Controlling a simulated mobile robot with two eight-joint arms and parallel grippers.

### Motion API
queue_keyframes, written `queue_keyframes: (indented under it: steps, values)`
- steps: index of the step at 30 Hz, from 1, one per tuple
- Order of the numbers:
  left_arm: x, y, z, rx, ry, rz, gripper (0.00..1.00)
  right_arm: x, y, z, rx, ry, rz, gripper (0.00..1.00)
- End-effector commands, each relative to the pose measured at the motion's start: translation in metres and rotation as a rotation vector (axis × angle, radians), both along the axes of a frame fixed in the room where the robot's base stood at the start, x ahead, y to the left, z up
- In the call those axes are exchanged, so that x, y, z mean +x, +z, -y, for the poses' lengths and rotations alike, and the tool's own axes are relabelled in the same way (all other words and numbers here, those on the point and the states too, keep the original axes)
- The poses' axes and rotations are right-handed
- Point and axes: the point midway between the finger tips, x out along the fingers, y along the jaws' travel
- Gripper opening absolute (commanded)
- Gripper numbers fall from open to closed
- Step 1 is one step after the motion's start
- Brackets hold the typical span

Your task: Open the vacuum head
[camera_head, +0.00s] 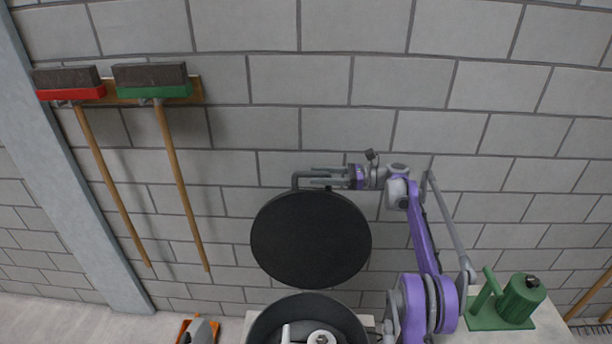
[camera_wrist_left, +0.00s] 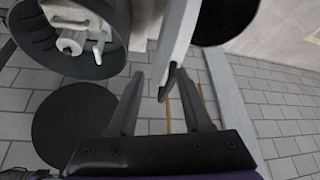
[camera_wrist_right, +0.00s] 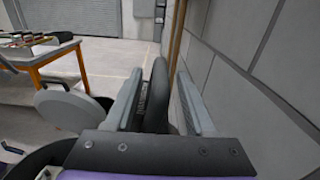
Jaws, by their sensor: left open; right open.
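The vacuum head is a dark round lid (camera_head: 310,240) standing raised above the open drum (camera_head: 262,330). A white part (camera_head: 322,338) shows inside the drum. My right gripper (camera_head: 315,177) is at the lid's top edge, open, by a dark bent handle (camera_head: 296,178). In the right wrist view a dark upright piece (camera_wrist_right: 156,95) stands between its fingers; contact is unclear. In the left wrist view my left gripper (camera_wrist_left: 168,98) is open, with a small dark piece (camera_wrist_left: 172,80) between its fingers. The drum (camera_wrist_left: 105,62) and lid (camera_wrist_left: 70,128) also show there.
A grey block wall (camera_head: 450,80) is close behind. Red (camera_head: 72,93) and green (camera_head: 152,91) brooms hang at left by a pillar (camera_head: 75,180). A green machine (camera_head: 520,298) stands at lower right. An orange table (camera_wrist_right: 50,62) shows in the right wrist view.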

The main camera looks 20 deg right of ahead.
Motion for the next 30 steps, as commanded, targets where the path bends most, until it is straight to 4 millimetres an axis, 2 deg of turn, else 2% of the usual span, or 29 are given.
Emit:
queue_keyframes:
  steps: [3, 7, 19, 28, 30]
  values:
    - [0.001, 0.001, 0.000, 0.000, 0.000, 0.001, 0.50, 0.006, 0.001, -0.020, 0.000, 0.002, 0.001, 0.55]
    - [0.001, 0.002, 0.000, 0.000, 0.000, 0.002, 0.50, 0.011, 0.001, -0.033, 0.000, 0.001, 0.001, 0.55]
    - [0.001, 0.002, 0.000, 0.000, 0.000, 0.002, 0.50, 0.013, 0.001, -0.040, 0.000, -0.001, 0.001, 0.55]
    - [0.001, 0.002, 0.000, 0.000, 0.000, 0.002, 0.50, 0.013, 0.001, -0.040, 0.000, -0.001, 0.001, 0.01]
    - [0.001, 0.002, 0.000, 0.000, 0.000, 0.002, 0.50, 0.013, 0.001, -0.040, 0.000, -0.001, 0.001, 0.00]
